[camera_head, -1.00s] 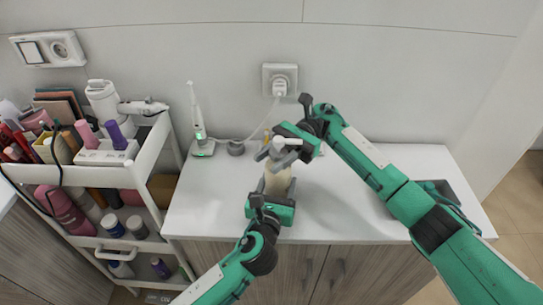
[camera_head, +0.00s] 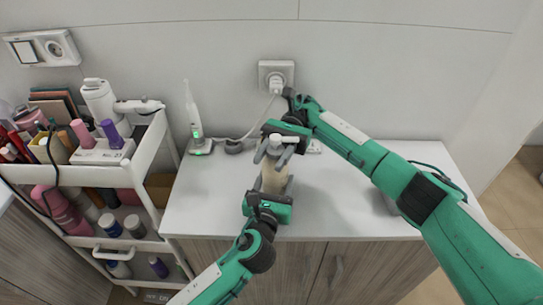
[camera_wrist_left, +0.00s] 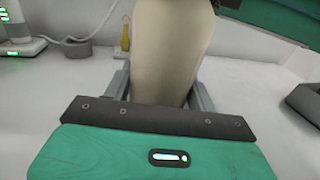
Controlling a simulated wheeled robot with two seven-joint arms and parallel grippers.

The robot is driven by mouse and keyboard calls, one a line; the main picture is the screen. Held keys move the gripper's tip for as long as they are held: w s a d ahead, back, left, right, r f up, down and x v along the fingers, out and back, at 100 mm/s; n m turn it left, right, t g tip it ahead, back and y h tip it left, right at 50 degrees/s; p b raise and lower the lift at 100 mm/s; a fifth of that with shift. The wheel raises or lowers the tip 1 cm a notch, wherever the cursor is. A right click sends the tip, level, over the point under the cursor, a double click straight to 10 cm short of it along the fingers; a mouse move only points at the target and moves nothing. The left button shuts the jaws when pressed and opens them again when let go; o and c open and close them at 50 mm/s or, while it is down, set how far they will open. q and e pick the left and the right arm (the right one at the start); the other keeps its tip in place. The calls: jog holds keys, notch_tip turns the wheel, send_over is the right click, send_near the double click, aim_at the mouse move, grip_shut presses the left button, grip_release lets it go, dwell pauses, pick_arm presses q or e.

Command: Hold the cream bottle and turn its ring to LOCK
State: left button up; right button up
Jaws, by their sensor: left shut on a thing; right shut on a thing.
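The cream bottle (camera_head: 273,180) stands upright on the white counter, beige with a pale pump top (camera_head: 275,143). My left gripper (camera_head: 276,188) is shut on the bottle's body from the front; the left wrist view also shows the bottle (camera_wrist_left: 168,50) between its two fingers. My right gripper (camera_head: 275,150) comes from the right and is shut at the bottle's top, around the ring and pump area. The ring itself and its LOCK mark are too small or hidden to make out.
An electric toothbrush (camera_head: 193,120) stands on its charger at the counter's back left. A white cart (camera_head: 150,160) with cosmetics is at the left. A wall socket (camera_head: 276,75) with a plugged cable is behind. The counter's middle left is clear.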

jog(key=o, duration=1)
jog(key=shift+a+m+t+y, duration=0.1)
jog(key=shift+m+t+y, duration=0.2)
jog(key=shift+m+y, duration=0.15)
